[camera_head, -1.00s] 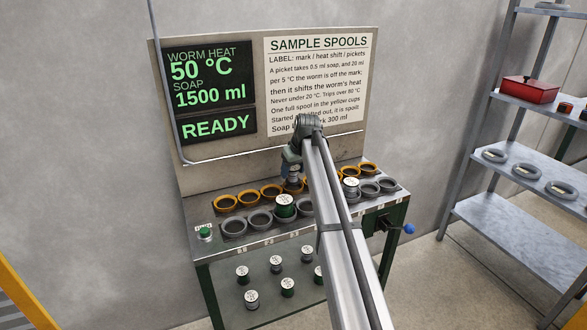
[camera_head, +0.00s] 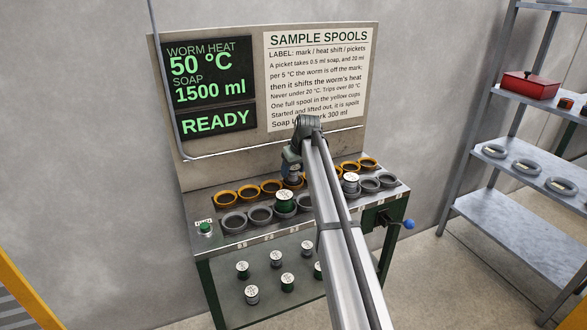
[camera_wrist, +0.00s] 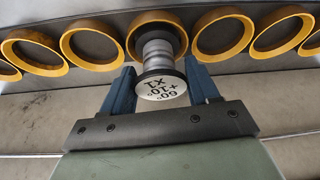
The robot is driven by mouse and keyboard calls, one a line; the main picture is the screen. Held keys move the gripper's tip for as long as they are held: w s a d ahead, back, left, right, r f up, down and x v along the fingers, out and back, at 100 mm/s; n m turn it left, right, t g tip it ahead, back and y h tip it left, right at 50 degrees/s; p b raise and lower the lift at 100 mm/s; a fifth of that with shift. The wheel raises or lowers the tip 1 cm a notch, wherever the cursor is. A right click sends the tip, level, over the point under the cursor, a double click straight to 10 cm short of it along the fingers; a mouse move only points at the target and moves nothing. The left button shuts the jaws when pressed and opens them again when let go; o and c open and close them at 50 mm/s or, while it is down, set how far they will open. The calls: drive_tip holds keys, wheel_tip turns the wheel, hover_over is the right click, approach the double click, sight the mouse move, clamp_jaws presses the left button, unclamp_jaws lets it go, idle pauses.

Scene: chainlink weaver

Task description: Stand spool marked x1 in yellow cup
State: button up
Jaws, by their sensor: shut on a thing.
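The spool marked x1 (camera_wrist: 160,88) shows in the wrist view, its white label reading "60° +10° x1" upside down. My gripper (camera_wrist: 162,82) is shut on it, a blue finger on each side. The spool's far end overlaps the opening of a yellow cup (camera_wrist: 134,42) in the middle of the yellow row. I cannot tell whether it rests on the cup's floor. In the head view my gripper (camera_head: 292,178) is over the yellow row, and my arm hides part of that row and the held spool.
Yellow cups stand closely on both sides, such as one to the left (camera_head: 225,199). Grey cups (camera_head: 234,221) form the front row; a green spool (camera_head: 285,201) and a pale spool (camera_head: 351,183) stand there. Several spools (camera_head: 252,294) sit on a lower panel. A green button (camera_head: 205,228) is at left.

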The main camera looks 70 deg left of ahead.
drive_tip(key=shift+f, duration=0.45)
idle(0.4)
drive_tip(key=o, duration=1.2)
drive_tip(key=shift+r, duration=0.1)
drive_tip(key=shift+r, duration=3.9)
